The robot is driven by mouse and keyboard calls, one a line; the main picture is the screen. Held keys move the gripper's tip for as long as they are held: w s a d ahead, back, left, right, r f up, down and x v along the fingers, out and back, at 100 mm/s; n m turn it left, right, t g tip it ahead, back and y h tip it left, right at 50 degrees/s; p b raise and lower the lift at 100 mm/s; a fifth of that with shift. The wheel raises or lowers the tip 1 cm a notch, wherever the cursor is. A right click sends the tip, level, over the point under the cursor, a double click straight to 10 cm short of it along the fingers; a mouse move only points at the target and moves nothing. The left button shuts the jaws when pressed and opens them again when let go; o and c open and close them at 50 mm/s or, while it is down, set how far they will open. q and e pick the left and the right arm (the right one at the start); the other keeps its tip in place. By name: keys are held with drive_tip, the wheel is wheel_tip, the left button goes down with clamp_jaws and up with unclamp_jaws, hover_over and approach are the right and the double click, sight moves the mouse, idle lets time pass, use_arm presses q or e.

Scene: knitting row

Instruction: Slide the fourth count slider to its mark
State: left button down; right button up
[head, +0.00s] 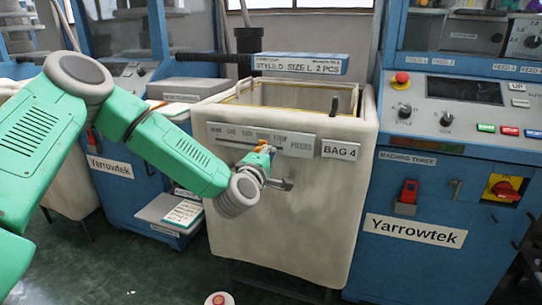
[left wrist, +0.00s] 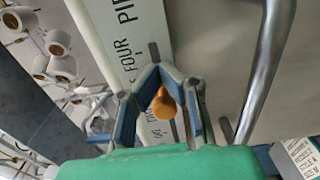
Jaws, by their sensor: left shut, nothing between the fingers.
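The count plate (head: 262,138) is a grey strip on the front of the pale bag bin marked BAG 4 (head: 340,150). An orange slider knob (head: 264,146) shows at the plate. My left gripper (head: 267,160) is at the plate, right by the knob, and partly hides it. In the left wrist view the plate (left wrist: 120,40) carries printed words, FOUR among them. The orange knob (left wrist: 164,103) shows there between the finger links of my left gripper (left wrist: 160,72). The fingers are shut on nothing. I cannot tell whether they touch the knob. My right gripper is not in view.
A bar handle (head: 281,184) sticks out below the plate; a metal tube (left wrist: 268,75) runs close by in the wrist view. A blue machine (head: 410,215) stands to the right. A grey box with a paper label (head: 184,213) is at the lower left.

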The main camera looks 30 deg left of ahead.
use_arm(q)
drive_tip(key=shift+s+a+p, duration=0.3)
drive_tip(key=shift+s+a, duration=0.1)
drive_tip(key=shift+a, duration=1.3)
drive_tip(key=shift+s+a+p, duration=0.35)
drive_tip(key=shift+s+a, duration=0.05)
drive_tip(key=shift+a, duration=1.25)
drive_tip(key=shift+s+a+p, duration=0.3)
drive_tip(key=shift+s+a, duration=0.1)
drive_tip(key=shift+a, duration=1.3)
drive_tip(key=shift+w+d, duration=0.1)
drive_tip(key=shift+d, duration=0.6)
drive_tip(key=shift+a+v, duration=0.3)
drive_tip(key=shift+v, duration=1.15)
drive_tip(key=p, duration=0.2)
approach(245, 144)
drive_tip(key=shift+v, duration=0.75)
drive_tip(key=shift+d, duration=0.1)
